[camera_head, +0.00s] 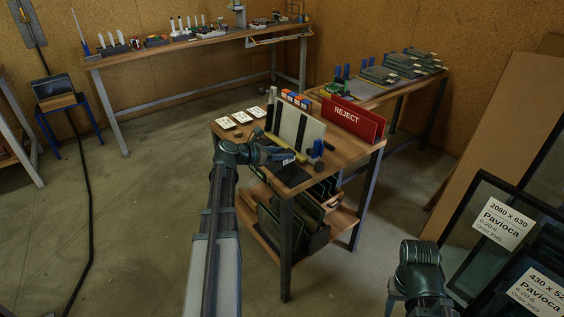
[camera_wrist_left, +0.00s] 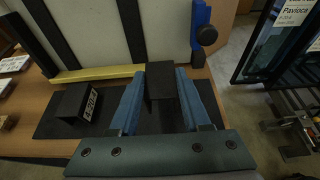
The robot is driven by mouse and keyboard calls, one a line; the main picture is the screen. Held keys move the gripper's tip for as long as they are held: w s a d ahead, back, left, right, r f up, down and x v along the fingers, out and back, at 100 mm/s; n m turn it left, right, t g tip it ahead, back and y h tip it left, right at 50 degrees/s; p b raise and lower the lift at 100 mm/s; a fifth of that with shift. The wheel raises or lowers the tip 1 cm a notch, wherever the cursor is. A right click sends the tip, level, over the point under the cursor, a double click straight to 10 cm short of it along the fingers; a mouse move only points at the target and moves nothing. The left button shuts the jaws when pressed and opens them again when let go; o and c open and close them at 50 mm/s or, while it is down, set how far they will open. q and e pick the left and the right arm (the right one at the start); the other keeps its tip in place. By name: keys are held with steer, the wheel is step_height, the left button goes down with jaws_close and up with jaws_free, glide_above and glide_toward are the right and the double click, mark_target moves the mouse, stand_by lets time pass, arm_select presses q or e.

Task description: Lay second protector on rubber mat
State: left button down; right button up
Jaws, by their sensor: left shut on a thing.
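My left gripper (camera_head: 280,157) is over the small wooden table, low above the black rubber mat (camera_head: 294,177). In the left wrist view its blue fingers (camera_wrist_left: 160,98) are shut on a plain black block, the protector (camera_wrist_left: 160,78). Another black protector (camera_wrist_left: 78,104), with a white label, rests on the left part of the rubber mat (camera_wrist_left: 50,122). The held protector appears over the mat; I cannot tell whether it touches. My right arm shows at the lower right of the head view, but its gripper is out of view.
A white panel with dark straps (camera_head: 290,121) stands behind the mat, with a yellow strip (camera_wrist_left: 97,73) along its foot. A blue clamp with a dark knob (camera_wrist_left: 203,35) is at its right. A red REJECT board (camera_head: 347,115) stands behind. White cards (camera_head: 242,117) lie at the left.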

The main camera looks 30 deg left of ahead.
arm_select(q)
step_height(320, 180, down, 3)
steer(key=shift+f+b, duration=0.1)
steer(key=shift+b, duration=1.15)
steer(key=shift+c, duration=1.8)
jaws_free()
